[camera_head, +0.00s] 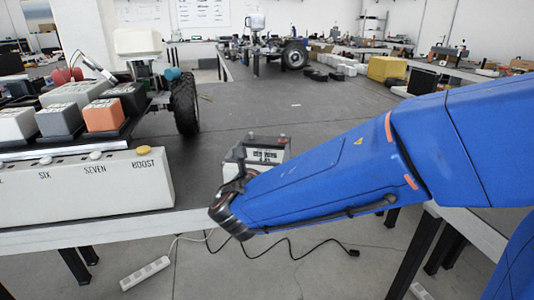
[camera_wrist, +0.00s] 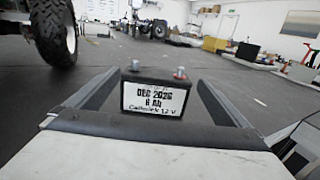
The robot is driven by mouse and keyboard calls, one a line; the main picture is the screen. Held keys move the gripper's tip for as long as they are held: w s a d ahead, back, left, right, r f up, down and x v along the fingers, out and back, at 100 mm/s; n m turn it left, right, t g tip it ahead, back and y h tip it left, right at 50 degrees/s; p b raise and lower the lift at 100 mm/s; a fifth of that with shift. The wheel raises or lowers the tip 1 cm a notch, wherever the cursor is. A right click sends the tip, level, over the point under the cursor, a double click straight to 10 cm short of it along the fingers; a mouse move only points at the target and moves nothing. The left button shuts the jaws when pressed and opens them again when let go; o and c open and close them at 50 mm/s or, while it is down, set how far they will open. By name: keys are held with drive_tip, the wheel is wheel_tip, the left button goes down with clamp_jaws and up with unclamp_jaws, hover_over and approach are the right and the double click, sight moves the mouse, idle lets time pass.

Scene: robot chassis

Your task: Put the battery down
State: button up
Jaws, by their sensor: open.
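In the wrist view my gripper (camera_wrist: 157,82) is open, with one finger on each side of the battery and a visible gap at both sides. In the head view the battery (camera_head: 266,153) shows just beyond the end of my blue arm, near the table's front edge. My arm hides its lower part and much of the gripper there.
At left in the head view is a pale panel (camera_head: 90,190) labelled "SIX", "SEVEN" and "BOOST", with coloured blocks (camera_head: 103,115) behind it. A black wheel (camera_head: 185,105) stands beyond. A yellow box (camera_head: 387,68) sits far right.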

drive_tip(key=w+d, duration=0.1)
drive_tip(key=w, duration=1.3)
drive_tip(key=shift+w+d, duration=0.15)
drive_tip(key=shift+w, duration=0.2)
drive_tip(key=c, duration=1.8)
drive_tip(key=shift+r, duration=0.1)
